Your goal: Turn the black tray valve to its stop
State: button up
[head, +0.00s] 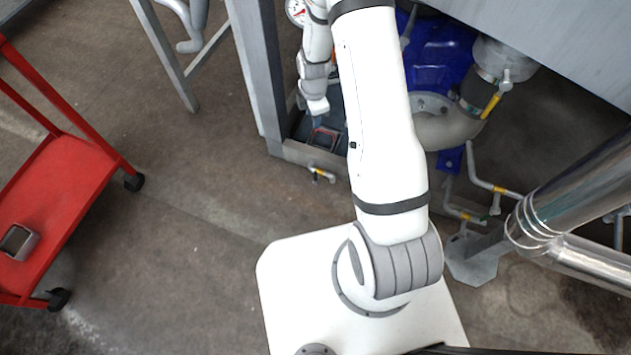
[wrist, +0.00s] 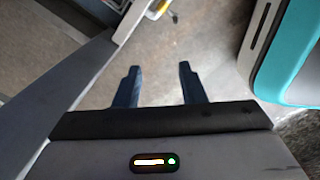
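In the wrist view my gripper (wrist: 160,86) is open, its two dark fingers apart with only floor seen between them. A small valve with a yellow part (wrist: 158,9) shows at the top edge of the wrist view, ahead of the fingers and apart from them. In the head view a small valve with a yellow band (head: 322,174) sticks out from the low grey frame, just below the end of my arm. I cannot tell for sure that this is the black tray valve, or how far it is turned. My fingers are not clear in the head view.
A grey post (head: 262,75) stands left of my arm. A blue machine with a thick pipe (head: 455,128) and yellow-banded pipes is on the right. A red cart (head: 50,190) stands at far left. A teal and white body (wrist: 290,60) is close right of the fingers.

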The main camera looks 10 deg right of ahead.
aim_at(316, 178)
jog(key=f+n+b, duration=0.2)
jog(key=f, duration=0.7)
jog(key=s+f+n+b, duration=0.1)
jog(key=f+n+b, duration=0.1)
jog(key=f, duration=0.7)
jog(key=s+f+n+b, duration=0.1)
jog(key=f+n+b, duration=0.2)
jog(key=f, duration=0.7)
jog(key=shift+s+g, duration=0.25)
jog(key=shift+g, duration=0.05)
notch_tip(316, 178, down, 7)
jog(key=b, duration=0.2)
jog(key=shift+b, duration=0.4)
grip_shut()
